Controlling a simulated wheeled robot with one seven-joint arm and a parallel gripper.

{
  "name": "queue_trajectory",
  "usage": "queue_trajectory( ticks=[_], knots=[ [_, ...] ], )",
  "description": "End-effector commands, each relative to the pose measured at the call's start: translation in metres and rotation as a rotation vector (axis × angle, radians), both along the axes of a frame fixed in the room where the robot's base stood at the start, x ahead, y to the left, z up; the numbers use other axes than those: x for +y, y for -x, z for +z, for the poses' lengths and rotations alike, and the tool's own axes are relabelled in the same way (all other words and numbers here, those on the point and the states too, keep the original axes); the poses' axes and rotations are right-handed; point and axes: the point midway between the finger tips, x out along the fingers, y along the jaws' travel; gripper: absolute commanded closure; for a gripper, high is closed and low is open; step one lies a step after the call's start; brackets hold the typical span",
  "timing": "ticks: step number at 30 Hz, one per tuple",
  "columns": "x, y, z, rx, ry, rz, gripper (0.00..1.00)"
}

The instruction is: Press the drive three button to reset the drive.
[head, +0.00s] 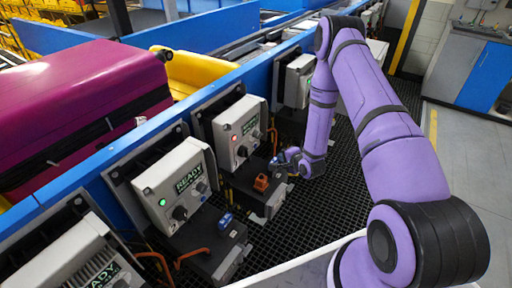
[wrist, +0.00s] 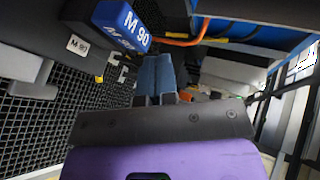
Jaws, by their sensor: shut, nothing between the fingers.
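Several grey drive boxes line the blue conveyor side in the head view. The third from the left (head: 236,132) has a red light (head: 234,139), a green-lettered display and a dark knob. I cannot read a drive number on it or make out a separate reset button. My gripper (head: 279,160) is low, just right of this box and apart from its front face. In the wrist view its blue-grey fingers (wrist: 156,75) are together with nothing between them.
A neighbouring box (head: 178,185) shows READY and a green light. Motors with an orange block (head: 261,183) and a blue block (head: 225,219) sit below. A blue M 90 block (wrist: 125,22) is close to my fingers. A magenta suitcase (head: 80,95) lies on the conveyor.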

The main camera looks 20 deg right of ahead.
Motion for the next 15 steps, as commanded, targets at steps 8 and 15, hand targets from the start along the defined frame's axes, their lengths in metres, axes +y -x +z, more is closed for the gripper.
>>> queue_trajectory(
  ticks=[8, 15],
  knots=[
    [0.013, -0.017, 0.001, -0.002, 0.0, 0.004, 1.0],
    [0.031, -0.042, 0.0, -0.001, 0.002, 0.002, 1.0]
  ],
)
